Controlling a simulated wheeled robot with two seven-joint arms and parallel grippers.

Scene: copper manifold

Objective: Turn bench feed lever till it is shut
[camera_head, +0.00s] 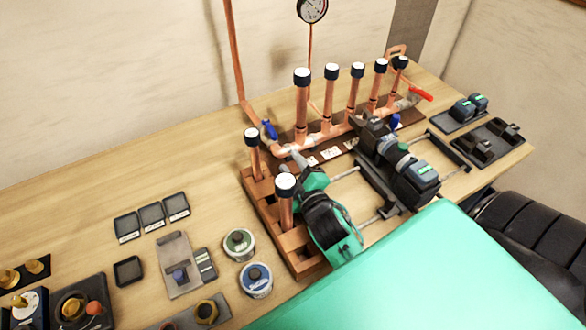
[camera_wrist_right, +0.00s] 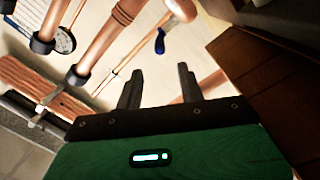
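A blue lever (camera_head: 269,130) sits on the copper pipework at the left end of the manifold, near the tall riser pipe; it also shows in the right wrist view (camera_wrist_right: 160,41), beyond the fingertips. A red lever (camera_head: 421,94) sits at the manifold's right end, and a small blue handle (camera_head: 395,121) is below it. My right gripper (camera_head: 291,161), with a green body, is a short way from the left blue lever on its near side. In the right wrist view its two dark fingers (camera_wrist_right: 158,74) stand apart with nothing held between them. My left gripper is not in view.
Upright copper pipes with dark caps (camera_head: 302,77) stand along the manifold. A wooden rack (camera_head: 257,205) with capped pipes is close to the right gripper. A dark fixture with rods (camera_head: 381,184) lies to its right. Tins (camera_head: 239,244) and small trays (camera_head: 151,215) are at left.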

